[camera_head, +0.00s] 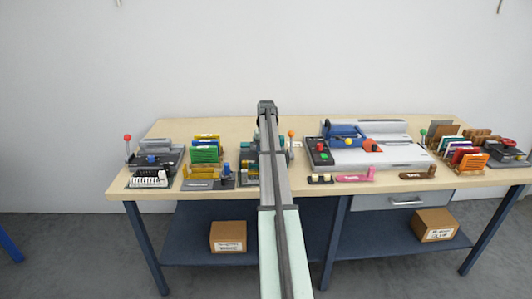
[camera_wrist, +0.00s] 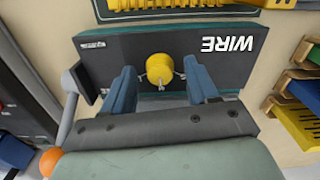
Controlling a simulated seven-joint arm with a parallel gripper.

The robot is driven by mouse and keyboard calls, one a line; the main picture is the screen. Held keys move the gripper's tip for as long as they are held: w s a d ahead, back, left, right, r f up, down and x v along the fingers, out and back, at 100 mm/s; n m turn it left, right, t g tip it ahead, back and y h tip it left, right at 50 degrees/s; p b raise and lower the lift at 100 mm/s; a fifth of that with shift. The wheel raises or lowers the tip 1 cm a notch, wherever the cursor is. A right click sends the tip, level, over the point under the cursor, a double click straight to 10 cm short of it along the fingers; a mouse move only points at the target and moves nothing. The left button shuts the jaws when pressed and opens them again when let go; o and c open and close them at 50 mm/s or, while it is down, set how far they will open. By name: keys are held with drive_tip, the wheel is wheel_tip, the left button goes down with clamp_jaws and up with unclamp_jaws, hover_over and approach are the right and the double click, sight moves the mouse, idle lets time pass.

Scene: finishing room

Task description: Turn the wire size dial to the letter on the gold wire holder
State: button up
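The yellow knob (camera_wrist: 159,68), which looks like the wire size dial, sits on a dark panel (camera_wrist: 115,50) marked WIRE in the wrist view. My gripper (camera_wrist: 158,72) is open, its two blue fingers on either side of the knob with visible gaps. A silver part shows just below the knob; I cannot read dial letters. In the head view, the gold wire holder (camera_head: 200,173) appears to be the gold rack at the bench's front left; its letter is not legible. My arm hides my gripper and much of the machine (camera_head: 249,155) there.
An orange ball lever (camera_wrist: 50,162) stands close at lower left in the wrist view. Yellow coils (camera_wrist: 150,4) lie at its top edge, and coloured racks (camera_wrist: 300,120) at its right. The bench (camera_head: 170,128) also holds a large grey-white machine (camera_head: 375,155) to the right.

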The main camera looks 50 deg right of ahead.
drive_tip(key=shift+r, duration=0.1)
wheel_tip(320, 180, up, 14)
idle(0.7)
drive_tip(key=shift+a+f, duration=0.1)
drive_tip(key=shift+f, duration=0.15)
